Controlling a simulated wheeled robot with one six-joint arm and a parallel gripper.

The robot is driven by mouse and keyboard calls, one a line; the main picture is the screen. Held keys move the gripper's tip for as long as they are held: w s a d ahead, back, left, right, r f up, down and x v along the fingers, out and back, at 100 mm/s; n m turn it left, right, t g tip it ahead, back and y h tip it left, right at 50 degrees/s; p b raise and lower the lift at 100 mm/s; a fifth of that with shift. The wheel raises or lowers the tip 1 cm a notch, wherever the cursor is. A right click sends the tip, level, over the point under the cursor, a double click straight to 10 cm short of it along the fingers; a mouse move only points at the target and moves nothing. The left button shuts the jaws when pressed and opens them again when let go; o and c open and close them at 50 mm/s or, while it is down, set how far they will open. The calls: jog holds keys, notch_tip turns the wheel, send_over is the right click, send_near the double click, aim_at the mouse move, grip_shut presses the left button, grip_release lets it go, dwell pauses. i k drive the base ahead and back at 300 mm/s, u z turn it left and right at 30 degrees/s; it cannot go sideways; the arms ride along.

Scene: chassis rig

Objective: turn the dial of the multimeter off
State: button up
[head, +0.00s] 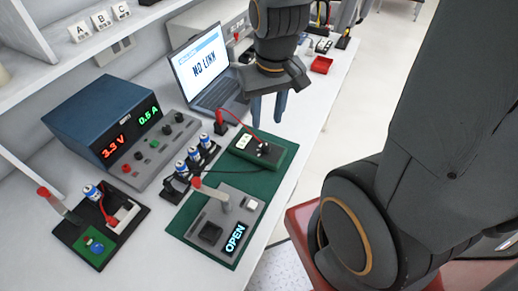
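A dark green box (283,158), which looks like the multimeter, lies flat on the bench with a small white panel and a black dial (265,149) on its top face. A red lead runs near it. The dial's setting is too small to read. My gripper (267,114) points down with its two blue-grey fingers apart and nothing between them. In the head view it appears just above and behind the box, not visibly touching the dial.
A grey fixture reading OPEN (218,228) stands in front on a green mat. A red tray (321,65) lies behind.

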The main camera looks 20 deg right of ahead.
aim_at(267, 148)
jog(key=u, duration=0.2)
jog(key=k, duration=0.5)
jog(key=u, duration=0.55)
jog(key=k, duration=0.75)
jog(key=z, duration=0.6)
jog(key=i, duration=0.8)
jog(key=z, duration=0.5)
